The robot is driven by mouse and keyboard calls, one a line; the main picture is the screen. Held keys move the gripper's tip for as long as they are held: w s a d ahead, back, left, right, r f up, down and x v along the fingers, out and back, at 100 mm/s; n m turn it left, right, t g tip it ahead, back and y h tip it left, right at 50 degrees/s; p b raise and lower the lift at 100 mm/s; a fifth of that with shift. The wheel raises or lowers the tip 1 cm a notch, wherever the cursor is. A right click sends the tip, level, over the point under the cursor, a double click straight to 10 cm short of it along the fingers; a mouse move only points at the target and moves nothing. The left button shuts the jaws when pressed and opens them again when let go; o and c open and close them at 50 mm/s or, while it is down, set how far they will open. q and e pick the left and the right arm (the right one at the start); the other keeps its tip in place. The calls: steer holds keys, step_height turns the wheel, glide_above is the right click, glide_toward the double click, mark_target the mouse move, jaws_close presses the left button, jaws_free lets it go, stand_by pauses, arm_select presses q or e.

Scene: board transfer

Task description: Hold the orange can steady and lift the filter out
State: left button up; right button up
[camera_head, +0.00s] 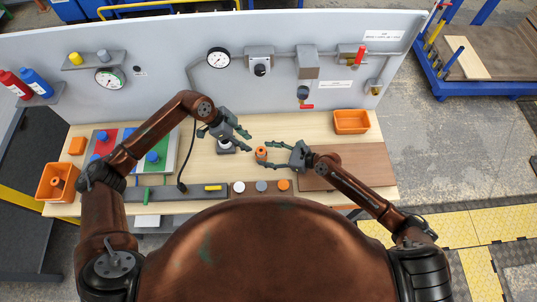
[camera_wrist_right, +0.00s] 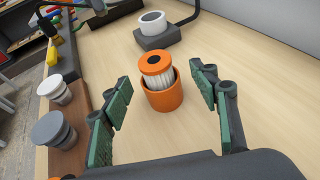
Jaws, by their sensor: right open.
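The orange can (camera_wrist_right: 163,99) stands upright on the wooden bench; it also shows in the head view (camera_head: 261,158). The filter (camera_wrist_right: 160,80) has white pleats and an orange cap with a dark centre. It sits in the can with its upper part above the rim, slightly tilted. My right gripper (camera_head: 262,154) is open, its fingers reaching toward the can from the right. In the right wrist view its green-padded fingertips (camera_wrist_right: 160,80) are spread either side of the can, apart from it. My left gripper (camera_head: 246,140) appears open and empty, above and left of the can.
A white ring on a dark block (camera_wrist_right: 152,30) stands behind the can. A wooden rack (camera_head: 210,189) with several caps runs along the front edge. An orange bin (camera_head: 351,122) stands at back right. A grey panel (camera_head: 160,50) closes the back. A brown board (camera_head: 360,163) lies at right.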

mark_target(253, 155)
steer(key=shift+f, duration=0.35)
steer(key=shift+w+a+f+g, duration=0.1)
steer(key=shift+a+f+g, duration=0.1)
steer(key=shift+g, duration=0.1)
steer(key=shift+x, duration=3.4)
steer(key=shift+c, duration=0.6)
steer(key=c, duration=1.3)
jaws_close()
